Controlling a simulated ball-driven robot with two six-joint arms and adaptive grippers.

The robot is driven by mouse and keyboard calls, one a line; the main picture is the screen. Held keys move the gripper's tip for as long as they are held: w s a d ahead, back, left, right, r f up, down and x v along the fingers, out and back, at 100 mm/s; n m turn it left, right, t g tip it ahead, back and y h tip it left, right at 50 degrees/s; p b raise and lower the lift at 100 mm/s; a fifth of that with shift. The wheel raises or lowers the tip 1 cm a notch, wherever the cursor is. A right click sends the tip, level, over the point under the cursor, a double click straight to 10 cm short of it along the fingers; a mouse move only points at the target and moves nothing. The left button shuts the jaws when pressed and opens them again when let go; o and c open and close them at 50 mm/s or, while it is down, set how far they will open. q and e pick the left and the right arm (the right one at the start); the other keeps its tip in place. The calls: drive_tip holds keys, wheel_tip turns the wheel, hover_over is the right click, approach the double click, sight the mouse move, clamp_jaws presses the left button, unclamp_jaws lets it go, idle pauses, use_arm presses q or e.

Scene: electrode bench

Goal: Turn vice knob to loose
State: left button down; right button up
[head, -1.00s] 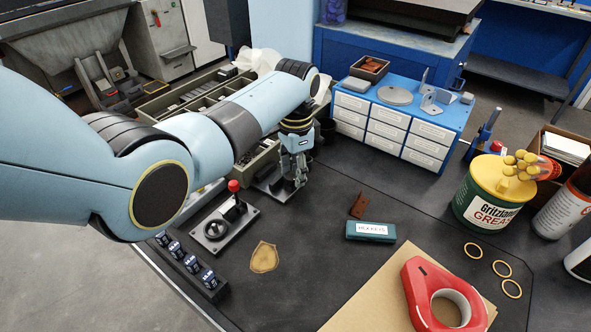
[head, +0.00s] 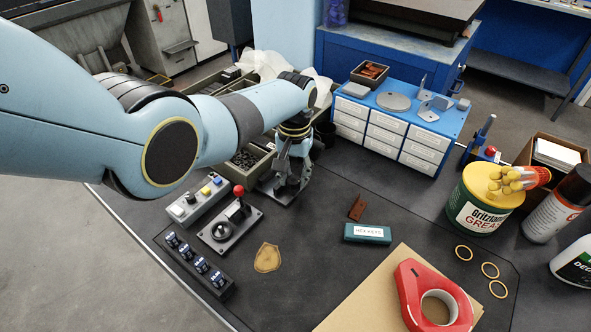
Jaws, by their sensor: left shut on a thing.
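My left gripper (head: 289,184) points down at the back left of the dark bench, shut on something. A dark base plate (head: 268,187) shows beneath and beside it. This may be the vice, but the gripper and wrist cover most of it and I cannot make out the knob. My right gripper is not in view.
A red-knobbed joystick (head: 231,219) and a button box (head: 198,202) stand left of the gripper. A black block of switches (head: 199,265) is nearer. A blue drawer cabinet (head: 403,117) stands right. A green hex key box (head: 367,234) and red tape dispenser (head: 408,290) lie in front.

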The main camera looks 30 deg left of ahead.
sight(291, 177)
use_arm(q)
drive_tip(key=n, duration=0.2)
drive_tip(key=n+p, duration=0.1)
drive_tip(key=n, duration=0.2)
drive_tip(key=shift+s+a+r+n, duration=0.1)
drive_tip(key=shift+a+n, duration=0.15)
drive_tip(key=shift+n, duration=0.05)
drive_tip(key=n+p, duration=0.1)
drive_tip(key=n, duration=0.4)
drive_tip(key=shift+s+a+n, duration=0.1)
drive_tip(key=shift+a+n, duration=0.05)
drive_tip(key=shift+n, duration=0.25)
drive_tip(key=c, duration=1.2)
unclamp_jaws()
wheel_tip(291, 177, up, 12)
